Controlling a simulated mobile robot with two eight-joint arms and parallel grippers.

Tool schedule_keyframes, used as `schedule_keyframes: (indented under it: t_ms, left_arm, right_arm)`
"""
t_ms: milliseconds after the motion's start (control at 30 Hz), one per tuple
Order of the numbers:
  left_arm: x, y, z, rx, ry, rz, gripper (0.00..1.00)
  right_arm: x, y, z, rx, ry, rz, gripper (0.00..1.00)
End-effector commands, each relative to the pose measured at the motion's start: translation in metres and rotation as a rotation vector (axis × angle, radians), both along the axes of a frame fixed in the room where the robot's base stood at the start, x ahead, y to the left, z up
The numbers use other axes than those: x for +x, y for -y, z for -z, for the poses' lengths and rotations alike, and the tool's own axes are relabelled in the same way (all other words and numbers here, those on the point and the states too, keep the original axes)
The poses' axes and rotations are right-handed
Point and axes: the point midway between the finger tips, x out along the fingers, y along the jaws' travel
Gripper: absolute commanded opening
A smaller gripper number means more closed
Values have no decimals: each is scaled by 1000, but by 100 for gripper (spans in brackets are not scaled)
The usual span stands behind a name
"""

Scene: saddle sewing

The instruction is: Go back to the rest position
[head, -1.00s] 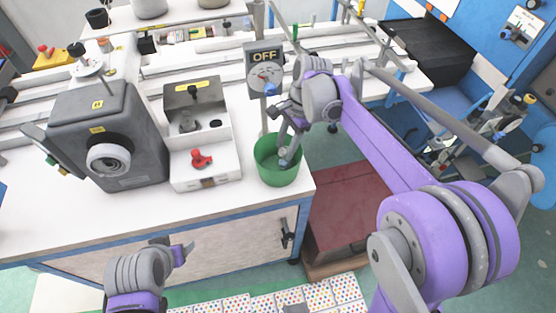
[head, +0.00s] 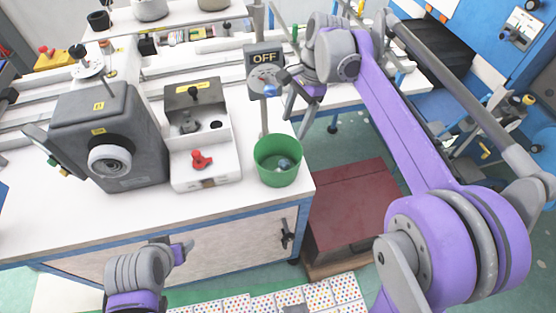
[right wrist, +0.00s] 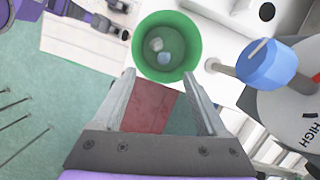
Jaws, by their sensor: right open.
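My right gripper (head: 303,115) is above and to the right of the green bin (head: 278,160), clear of its rim. Its two fingers are apart and empty in the right wrist view (right wrist: 165,85). The bin stands at the right front corner of the white table. Small grey and bluish pieces (right wrist: 162,52) lie inside it. My left gripper (head: 188,249) is low at the table's front; its fingers are too small to judge.
An OFF sign with a dial (head: 264,60) stands on a post behind the bin. A grey machine (head: 110,135) and a white box with a red knob (head: 203,160) are on the white table (head: 60,225). A dark red box (head: 350,205) sits on the floor to the right.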

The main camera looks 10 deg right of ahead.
Motion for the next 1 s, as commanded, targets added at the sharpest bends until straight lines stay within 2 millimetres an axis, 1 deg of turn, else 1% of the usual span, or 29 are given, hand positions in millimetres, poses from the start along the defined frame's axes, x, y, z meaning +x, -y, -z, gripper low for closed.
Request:
schedule_keyframes:
  t_ms: [67,200,600,700,767,867,967,1000]
  left_arm:
    - [0,0,-1,0,1,0,66]
    - [1,0,-2,0,1,0,66]
    - [1,0,-1,0,1,0,66]
    - [1,0,-1,0,1,0,66]
    - [1,0,-1,0,1,0,66]
    - [1,0,-1,0,1,0,66]
    - [1,0,-1,0,1,0,66]
    - [1,0,-1,0,1,0,66]
  right_arm:
    - [1,2,-9,0,0,1,75]
    - [1,4,-16,0,0,0,75]
    - [1,4,-16,0,-1,0,75]
    - [-2,4,-15,-3,9,-12,75]
    - [-8,4,-14,-9,30,-41,75]
    - [-26,4,-8,-32,102,-138,75]
    - [-55,5,5,-76,207,-294,75]
    - [-67,6,12,-100,252,-363,75]
